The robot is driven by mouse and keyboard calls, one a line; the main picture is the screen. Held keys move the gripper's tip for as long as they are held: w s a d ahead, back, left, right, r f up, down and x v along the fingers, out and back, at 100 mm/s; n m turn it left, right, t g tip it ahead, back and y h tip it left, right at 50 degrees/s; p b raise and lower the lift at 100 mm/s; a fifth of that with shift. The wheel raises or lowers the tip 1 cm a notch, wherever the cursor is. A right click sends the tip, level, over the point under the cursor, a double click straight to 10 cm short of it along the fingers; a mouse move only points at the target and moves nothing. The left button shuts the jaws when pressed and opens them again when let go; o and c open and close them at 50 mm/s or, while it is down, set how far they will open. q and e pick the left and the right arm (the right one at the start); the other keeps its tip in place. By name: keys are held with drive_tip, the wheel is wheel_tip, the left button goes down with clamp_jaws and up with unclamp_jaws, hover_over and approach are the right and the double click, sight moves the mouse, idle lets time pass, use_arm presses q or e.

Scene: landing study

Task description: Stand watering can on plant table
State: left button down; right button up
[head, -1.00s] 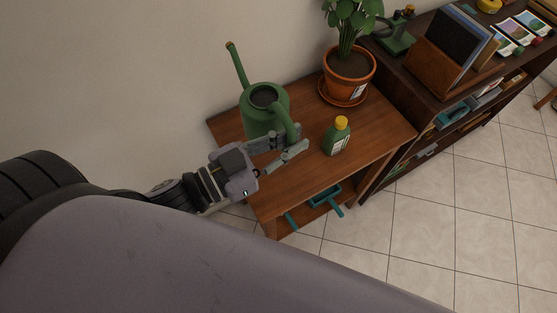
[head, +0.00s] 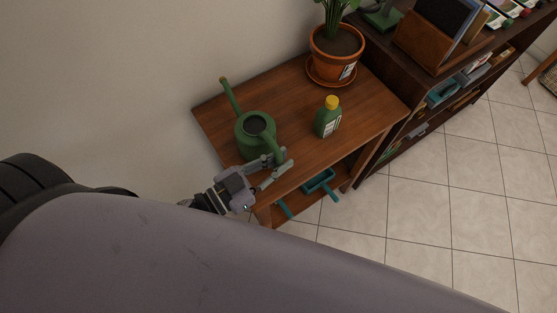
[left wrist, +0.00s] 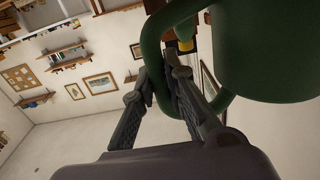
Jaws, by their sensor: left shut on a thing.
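The green watering can (head: 254,128) is upright at the left part of the wooden plant table (head: 290,88), its spout pointing up and left. The head view does not clearly show whether its base touches the tabletop. My left gripper (head: 276,168) is shut on the can's handle, at the table's front left edge. In the left wrist view the fingers (left wrist: 160,85) close around the green handle loop (left wrist: 148,45), beside the can's body (left wrist: 270,50). My right gripper is not in view.
A green bottle with a yellow cap (head: 328,117) stands right of the can. A potted plant (head: 336,50) on a saucer is at the back. A teal tray (head: 319,181) is on the lower shelf. A dark bookcase (head: 440,70) adjoins the table's right.

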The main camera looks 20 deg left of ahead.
use_arm(q)
drive_tip(key=shift+r, duration=0.1)
drive_tip(key=c, duration=1.6)
unclamp_jaws()
drive_tip(key=shift+f, duration=0.2)
drive_tip(key=shift+r, duration=0.2)
drive_tip(key=shift+s+a+f, duration=0.1)
drive_tip(key=shift+s+a, duration=0.1)
drive_tip(key=shift+s, duration=0.1)
drive_tip(key=b+v, duration=0.1)
drive_tip(key=v, duration=1)
drive_tip(key=shift+a, duration=0.15)
